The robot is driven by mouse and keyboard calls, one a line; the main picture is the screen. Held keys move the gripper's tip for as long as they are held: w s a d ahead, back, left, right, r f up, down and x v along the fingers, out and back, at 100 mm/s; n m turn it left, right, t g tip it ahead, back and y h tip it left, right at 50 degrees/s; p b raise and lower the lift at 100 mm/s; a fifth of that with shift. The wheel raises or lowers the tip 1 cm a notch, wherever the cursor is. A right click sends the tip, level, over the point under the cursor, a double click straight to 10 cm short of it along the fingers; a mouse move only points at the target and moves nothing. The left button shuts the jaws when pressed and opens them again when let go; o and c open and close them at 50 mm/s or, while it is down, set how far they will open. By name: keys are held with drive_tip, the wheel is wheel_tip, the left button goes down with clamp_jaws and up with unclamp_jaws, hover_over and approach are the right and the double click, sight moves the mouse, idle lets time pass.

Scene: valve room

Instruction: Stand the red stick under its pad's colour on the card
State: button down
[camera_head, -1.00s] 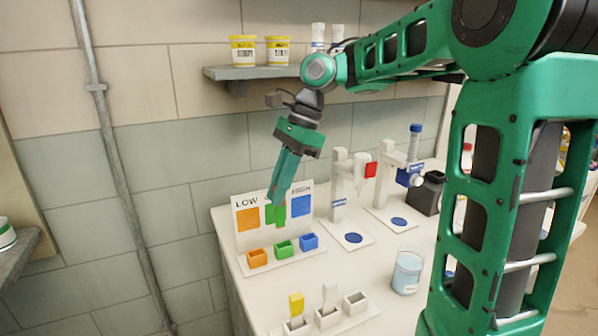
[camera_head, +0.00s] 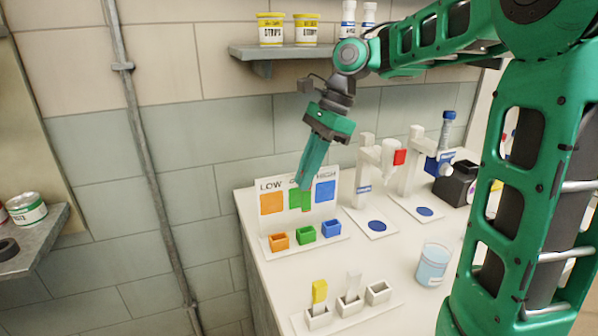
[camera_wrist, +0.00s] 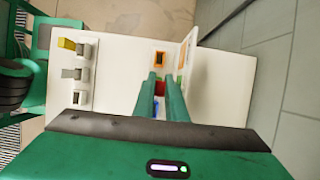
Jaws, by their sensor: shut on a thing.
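My gripper (camera_head: 302,188) is shut on the red stick, pointing down in front of the card (camera_head: 264,185). In the wrist view a bit of the red stick (camera_wrist: 160,88) shows between the fingers. In the head view a darker green end, seemingly the stick's pad, hangs below the fingertips over the card's green patch. The card reads LOW and HIGH, with orange, green and blue patches; the fingers hide the middle word. Below stand an orange holder (camera_head: 279,242), a green holder (camera_head: 305,234) and a blue holder (camera_head: 331,228). The stick's end is above the holders, apart from them.
A white rack (camera_head: 347,312) in front holds a yellow stick (camera_head: 319,291) and a pale stick (camera_head: 353,286); its right slot is empty. A cup of liquid (camera_head: 433,265) stands right of it. Two white dispenser stands (camera_head: 366,168) are right of the card. A shelf (camera_head: 262,54) hangs above.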

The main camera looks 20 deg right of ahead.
sight(307, 203)
drive_tip(key=shift+f, duration=2.1)
drive_tip(key=shift+s+f, duration=0.1)
drive_tip(key=shift+f, duration=2.25)
idle(1.9)
drive_tip(key=c, duration=1.7)
unclamp_jaws()
drive_tip(key=shift+d+r, duration=0.25)
drive_tip(key=shift+r, duration=0.25)
drive_tip(key=v, duration=0.9)
drive_tip(key=shift+d+r, duration=0.1)
drive_tip(key=shift+r, duration=0.15)
